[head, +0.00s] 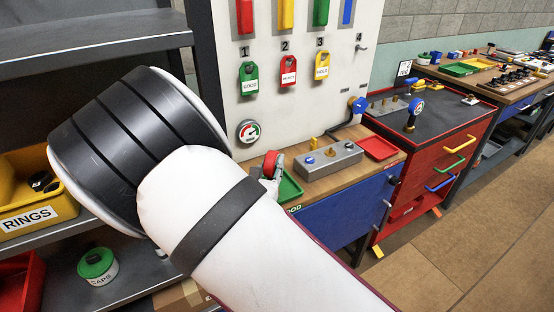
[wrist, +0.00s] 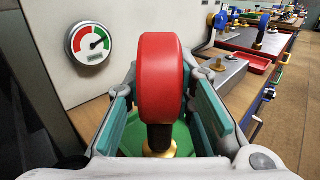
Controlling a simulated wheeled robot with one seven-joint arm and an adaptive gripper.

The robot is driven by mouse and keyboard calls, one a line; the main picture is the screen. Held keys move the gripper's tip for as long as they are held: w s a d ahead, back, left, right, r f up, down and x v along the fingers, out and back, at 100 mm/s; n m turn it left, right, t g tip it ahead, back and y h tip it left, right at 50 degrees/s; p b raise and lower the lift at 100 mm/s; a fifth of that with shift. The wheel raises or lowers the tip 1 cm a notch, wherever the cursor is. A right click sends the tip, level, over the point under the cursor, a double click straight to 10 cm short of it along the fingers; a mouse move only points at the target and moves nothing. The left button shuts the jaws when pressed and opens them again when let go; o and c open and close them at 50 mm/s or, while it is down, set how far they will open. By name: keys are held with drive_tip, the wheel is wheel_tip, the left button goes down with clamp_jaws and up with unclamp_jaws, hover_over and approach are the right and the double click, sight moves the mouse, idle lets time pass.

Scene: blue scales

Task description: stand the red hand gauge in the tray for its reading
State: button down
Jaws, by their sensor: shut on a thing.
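The red hand gauge (wrist: 160,80) shows its round red back or side in the wrist view, with a dark stem and a brass fitting at its lower end. My gripper (wrist: 161,104) is shut on it, one teal pad at each side. The gauge appears roughly upright over the green tray (wrist: 183,136). I cannot tell whether its foot touches the tray. A red tray (head: 380,148) lies farther right on the bench.
A grey block (head: 330,160) with knobs stands right of the green tray. A round wall gauge (head: 249,131) is on the white panel behind, below hanging tags. Shelves with a yellow RINGS bin (head: 25,213) are at left. Open floor lies at right.

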drive_tip(key=shift+w+d, duration=0.2)
drive_tip(key=shift+w, duration=0.65)
drive_tip(key=w, duration=0.1)
drive_tip(key=w+f, duration=0.1)
drive_tip(key=w, duration=0.1)
drive_tip(key=shift+d+f, duration=0.2)
drive_tip(key=shift+d, duration=0.05)
drive_tip(key=shift+f, duration=0.1)
drive_tip(key=c, duration=1.4)
unclamp_jaws()
drive_tip(key=shift+f, duration=0.1)
drive_tip(key=shift+o, duration=0.2)
drive_tip(key=s+a, duration=0.2)
drive_tip(key=s, duration=1)
drive_tip(key=shift+a, duration=0.15)
